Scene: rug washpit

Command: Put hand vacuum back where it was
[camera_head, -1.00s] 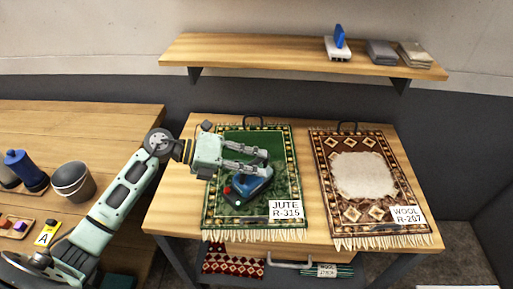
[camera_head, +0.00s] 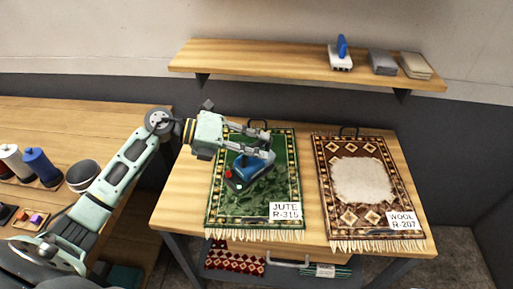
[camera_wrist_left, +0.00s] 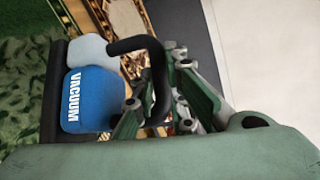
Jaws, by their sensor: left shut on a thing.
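The blue hand vacuum (camera_head: 246,170) is at my left gripper (camera_head: 266,144), over the green jute rug (camera_head: 262,206). In the left wrist view the vacuum (camera_wrist_left: 92,100) shows its "VACUUM" label and a black handle (camera_wrist_left: 140,46). The left gripper's fingers (camera_wrist_left: 165,100) are shut on it by the handle. I cannot tell whether the vacuum's base touches the rug. The rug carries a "JUTE R-315" tag. My right gripper is not in view.
The brown wool rug (camera_head: 370,215), with a pale patch, lies to the right on the same table. A shelf (camera_head: 280,62) behind holds a blue-and-white item (camera_head: 341,56) and grey stacks (camera_head: 383,63). A side table at left holds spools (camera_head: 40,166) and a bucket (camera_head: 82,175).

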